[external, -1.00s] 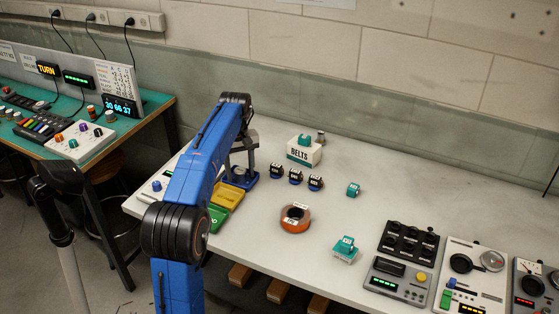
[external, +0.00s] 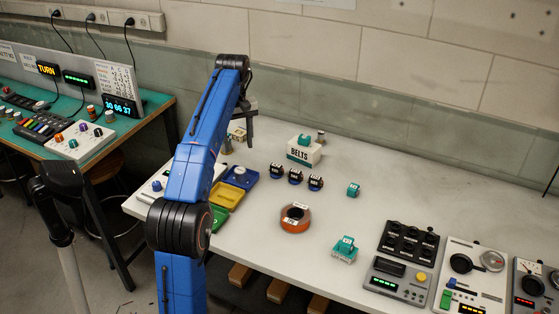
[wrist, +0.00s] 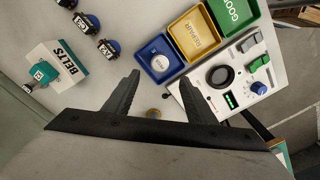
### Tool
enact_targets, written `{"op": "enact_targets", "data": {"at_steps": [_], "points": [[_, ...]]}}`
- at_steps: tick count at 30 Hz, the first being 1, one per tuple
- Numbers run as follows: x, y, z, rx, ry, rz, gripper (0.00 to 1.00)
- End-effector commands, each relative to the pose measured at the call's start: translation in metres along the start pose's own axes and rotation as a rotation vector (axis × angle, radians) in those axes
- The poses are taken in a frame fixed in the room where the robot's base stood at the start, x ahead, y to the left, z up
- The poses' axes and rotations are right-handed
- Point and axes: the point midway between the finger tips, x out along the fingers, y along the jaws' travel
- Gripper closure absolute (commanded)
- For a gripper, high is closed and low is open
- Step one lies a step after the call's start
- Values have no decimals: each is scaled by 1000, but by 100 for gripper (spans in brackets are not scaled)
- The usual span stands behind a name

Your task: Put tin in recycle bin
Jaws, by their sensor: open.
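A blue tray (external: 243,180) stands at the back end of a row of trays, and it also shows in the wrist view (wrist: 150,75). A round, pale-topped thing that looks like the tin (wrist: 160,63) sits inside it; it shows small in the external view (external: 240,170). My gripper (wrist: 160,77) is open and empty, its two dark fingers apart. In the external view my gripper (external: 238,143) is raised behind the blue tray. The tin is clear of both fingers.
A BELTS box (external: 304,152), several dark motors (external: 295,176) and an orange spool (external: 295,218) stand to the right. The bench between them is clear.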

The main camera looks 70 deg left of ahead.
Motion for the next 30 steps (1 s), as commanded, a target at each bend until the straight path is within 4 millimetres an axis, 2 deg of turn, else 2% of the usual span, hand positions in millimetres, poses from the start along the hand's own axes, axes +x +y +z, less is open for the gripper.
{"op": "enact_targets", "data": {"at_steps": [7,11,14,18,21,26,30], "points": [[-1,1,2,4,1,1,49],[-2,13,24,50,12,7,49],[-3,31,62,130,30,18,49],[2,55,132,276,62,39,49],[9,66,182,381,85,56,49],[26,70,261,550,121,84,49],[46,64,327,696,151,111,49]]}}
